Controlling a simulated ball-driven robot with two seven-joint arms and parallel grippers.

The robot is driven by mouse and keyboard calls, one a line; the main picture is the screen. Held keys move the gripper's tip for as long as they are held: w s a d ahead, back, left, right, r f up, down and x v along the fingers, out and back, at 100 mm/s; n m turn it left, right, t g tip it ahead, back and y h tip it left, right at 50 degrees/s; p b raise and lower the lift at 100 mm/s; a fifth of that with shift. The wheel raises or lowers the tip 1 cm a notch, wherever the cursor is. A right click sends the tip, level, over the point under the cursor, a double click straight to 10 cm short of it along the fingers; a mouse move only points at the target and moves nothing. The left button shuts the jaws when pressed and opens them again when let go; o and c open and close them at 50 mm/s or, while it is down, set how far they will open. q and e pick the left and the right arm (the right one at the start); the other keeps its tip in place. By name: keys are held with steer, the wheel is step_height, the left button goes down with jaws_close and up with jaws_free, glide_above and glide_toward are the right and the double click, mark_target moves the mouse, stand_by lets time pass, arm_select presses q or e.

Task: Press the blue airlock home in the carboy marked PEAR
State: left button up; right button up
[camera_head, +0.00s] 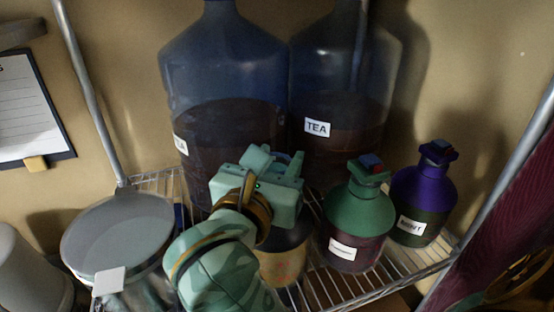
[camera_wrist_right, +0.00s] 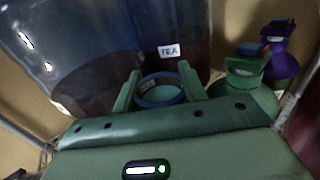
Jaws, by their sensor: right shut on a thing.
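My right gripper (camera_head: 275,162) is over a small dark carboy (camera_head: 288,250) at the middle of the rack. In the right wrist view my right gripper (camera_wrist_right: 160,88) has its two fingers on either side of a round blue piece, the blue airlock (camera_wrist_right: 160,103), and is shut on it. My gripper and arm hide the carboy's neck and most of its front, so I cannot tell how deep the airlock sits. No label on this carboy is readable, and I see no PEAR marking. My left gripper is not in view.
Two big jugs marked TEA (camera_head: 222,75) (camera_head: 340,75) stand behind. A green carboy (camera_head: 358,212) and a purple carboy (camera_head: 422,190) stand to the right on the wire rack (camera_head: 375,285). A grey-lidded bucket (camera_head: 118,232) is at left. A rack post is at far right.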

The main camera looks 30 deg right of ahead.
steer(key=shift+a+f+b, duration=0.3)
steer(key=shift+f+b, duration=0.3)
steer(key=shift+f, duration=0.15)
stand_by(2.2)
steer(key=shift+r, duration=0.1)
steer(key=o, duration=1.1)
steer(key=shift+d, duration=0.15)
